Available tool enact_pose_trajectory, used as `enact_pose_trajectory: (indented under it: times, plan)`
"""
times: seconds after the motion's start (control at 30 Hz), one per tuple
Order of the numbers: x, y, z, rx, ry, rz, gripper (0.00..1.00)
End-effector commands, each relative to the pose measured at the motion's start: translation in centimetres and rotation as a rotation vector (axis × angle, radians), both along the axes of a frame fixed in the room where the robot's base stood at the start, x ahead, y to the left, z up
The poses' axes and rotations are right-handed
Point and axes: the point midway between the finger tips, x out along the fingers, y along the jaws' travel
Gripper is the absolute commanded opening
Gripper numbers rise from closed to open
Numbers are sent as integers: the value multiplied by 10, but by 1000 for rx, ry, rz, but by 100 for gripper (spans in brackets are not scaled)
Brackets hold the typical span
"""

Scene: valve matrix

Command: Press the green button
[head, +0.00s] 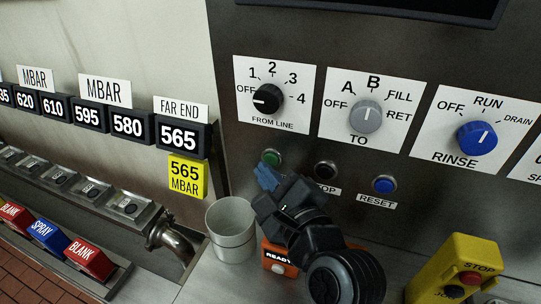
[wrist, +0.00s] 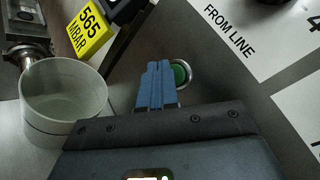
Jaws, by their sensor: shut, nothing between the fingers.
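The green button (head: 271,157) is round with a metal rim. It sits on the grey panel below the black FROM LINE knob. In the wrist view the green button (wrist: 181,74) is partly hidden behind the blue fingers. My gripper (head: 266,176) is shut and empty, with its blue fingertips just below the button in the head view. In the wrist view my gripper (wrist: 156,72) has its tips at the button's left edge. I cannot tell whether they touch it.
A black button (head: 325,170) and a blue RESET button (head: 384,185) lie right of it. A grey-white cup (head: 232,228) stands left of my gripper. An orange READY box (head: 279,262) sits below my arm. A yellow STOP box (head: 460,270) is at lower right.

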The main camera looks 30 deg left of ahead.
Motion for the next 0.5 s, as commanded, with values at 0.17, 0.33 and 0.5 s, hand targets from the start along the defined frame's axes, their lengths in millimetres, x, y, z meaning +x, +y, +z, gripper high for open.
enact_pose_trajectory:
  times: [0.17, 0.33, 0.5]
  plan:
    - [-3, -1, 0, 1, 0, 1, 0]
    - [-3, -1, 0, 1, 0, 1, 0]
    - [-11, -2, 1, -1, 2, 1, 0]
